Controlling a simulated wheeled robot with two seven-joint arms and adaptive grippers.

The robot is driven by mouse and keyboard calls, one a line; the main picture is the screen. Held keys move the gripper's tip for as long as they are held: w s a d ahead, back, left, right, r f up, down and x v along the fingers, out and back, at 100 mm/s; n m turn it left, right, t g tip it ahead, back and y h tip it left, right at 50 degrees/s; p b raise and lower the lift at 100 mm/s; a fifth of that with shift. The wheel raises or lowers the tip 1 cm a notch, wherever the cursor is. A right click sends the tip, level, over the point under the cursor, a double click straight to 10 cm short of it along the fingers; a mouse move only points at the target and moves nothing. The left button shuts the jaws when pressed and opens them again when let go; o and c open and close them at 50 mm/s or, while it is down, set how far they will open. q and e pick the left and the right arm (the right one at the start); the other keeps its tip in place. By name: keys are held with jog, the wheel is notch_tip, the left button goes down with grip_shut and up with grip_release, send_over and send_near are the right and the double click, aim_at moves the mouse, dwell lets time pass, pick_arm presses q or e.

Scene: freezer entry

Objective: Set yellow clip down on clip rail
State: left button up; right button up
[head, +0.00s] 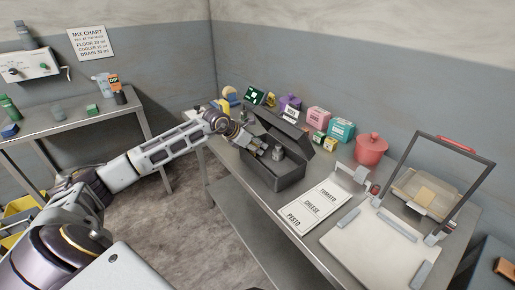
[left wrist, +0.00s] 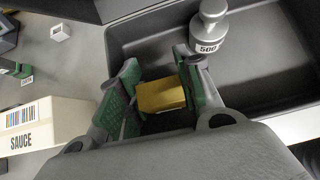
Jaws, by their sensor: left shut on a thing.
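My left gripper (head: 258,148) reaches in from the left over the open dark box. In the left wrist view its green-padded fingers (left wrist: 157,80) are shut on a small yellow block (left wrist: 163,95), which I take to be the yellow clip. The fingers hide part of the clip's sides. The clip is over or near the box's edge; whether it touches anything below cannot be told. In the head view I cannot make the clip out between the fingers. I cannot pick out the clip rail for certain in either view. My right gripper is not in view.
A grey weight marked 500 (left wrist: 209,28) stands in the dark box (head: 287,183), close to my fingers. Behind are a pink carton (head: 318,119), a teal carton (head: 341,130) and a red pot (head: 371,148). A labelled white board (head: 313,208) lies right of the box.

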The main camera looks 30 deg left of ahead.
pick_arm(q)
notch_tip(320, 180, up, 3)
jog(key=shift+r, duration=1.5)
jog(key=shift+s+a+b, duration=0.35)
jog(key=shift+s+a, duration=0.05)
jog(key=shift+s, duration=0.05)
jog(key=shift+s+a, duration=0.3)
jog(key=shift+s, duration=0.05)
jog(key=s+a+b, duration=0.3)
jog(key=s+a, duration=0.1)
jog(key=shift+s, duration=0.4)
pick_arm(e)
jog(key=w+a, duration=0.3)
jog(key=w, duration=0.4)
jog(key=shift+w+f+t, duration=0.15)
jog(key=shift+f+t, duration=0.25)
